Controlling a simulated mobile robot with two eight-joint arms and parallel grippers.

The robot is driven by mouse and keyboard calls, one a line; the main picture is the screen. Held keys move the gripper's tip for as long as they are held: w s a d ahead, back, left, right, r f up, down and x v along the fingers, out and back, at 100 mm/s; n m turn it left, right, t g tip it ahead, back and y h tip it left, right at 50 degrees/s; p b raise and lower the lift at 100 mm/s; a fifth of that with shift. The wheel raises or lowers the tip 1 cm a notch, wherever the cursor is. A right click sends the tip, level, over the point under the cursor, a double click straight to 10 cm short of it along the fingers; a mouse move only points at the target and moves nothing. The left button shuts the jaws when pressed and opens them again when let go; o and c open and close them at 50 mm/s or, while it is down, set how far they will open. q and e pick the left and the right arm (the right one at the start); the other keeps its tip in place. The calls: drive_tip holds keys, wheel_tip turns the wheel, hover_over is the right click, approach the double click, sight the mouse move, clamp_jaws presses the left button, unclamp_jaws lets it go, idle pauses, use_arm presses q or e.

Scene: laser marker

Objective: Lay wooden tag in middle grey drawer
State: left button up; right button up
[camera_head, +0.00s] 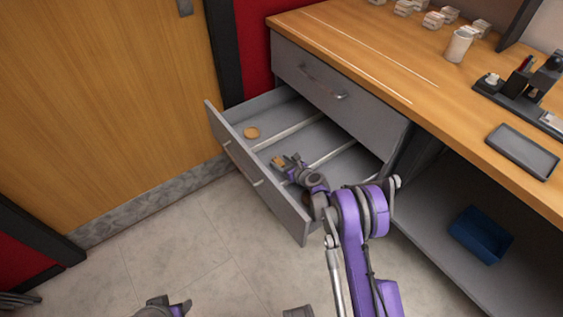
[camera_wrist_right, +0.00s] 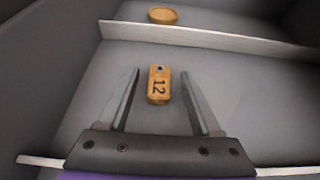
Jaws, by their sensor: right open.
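The wooden tag (camera_wrist_right: 159,84), marked 12, lies on the floor of the middle compartment of the open grey drawer (camera_head: 270,200). It also shows small in the head view (camera_head: 277,162). My right gripper (camera_head: 283,161) reaches down into this compartment. In the wrist view my right gripper (camera_wrist_right: 160,82) is open, with a finger on each side of the tag and a gap between tag and fingers. My left gripper (camera_head: 166,306) is partly cut off at the bottom edge of the head view, and its jaws are unclear.
Light dividers (camera_head: 290,132) split the drawer into three compartments. A round wooden disc (camera_head: 251,132) lies in the left one. A closed drawer (camera_head: 325,82) sits above, under the wooden worktop (camera_head: 400,60). A blue bin (camera_head: 480,234) stands on the lower shelf at right.

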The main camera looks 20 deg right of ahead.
drive_tip(key=shift+r, duration=0.1)
drive_tip(key=shift+r+p, duration=0.45)
drive_tip(key=shift+p, duration=0.3)
drive_tip(key=p+v, duration=0.1)
drive_tip(key=v, duration=1.1)
drive_tip(key=shift+p, duration=0.3)
